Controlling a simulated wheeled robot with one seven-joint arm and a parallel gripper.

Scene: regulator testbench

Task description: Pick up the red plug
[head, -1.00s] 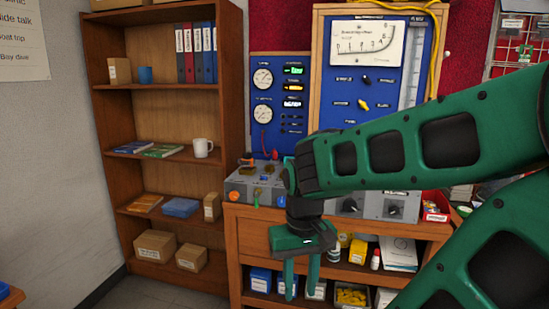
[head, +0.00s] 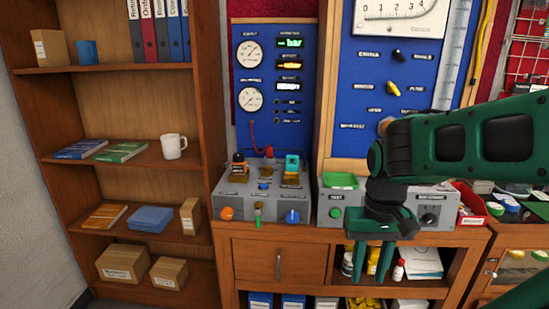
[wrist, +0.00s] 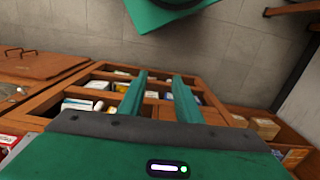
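The small red plug (head: 269,152) shows in the head view at the foot of the blue gauge panel, near the back of the grey testbench box, with a thin red cable rising from it to the panel. My gripper (head: 366,278) points down to the right of it, in front of the bench, with its fingertips below the benchtop edge. Its two green fingers also show in the wrist view (wrist: 160,78), apart with nothing between them. The red plug cannot be made out in the wrist view.
The grey box (head: 240,201) carries an orange knob, a blue knob and dark and teal fittings. A red bin (head: 472,205) stands further right. A bookshelf (head: 209,120) stands left; shelves with boxes lie under the bench.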

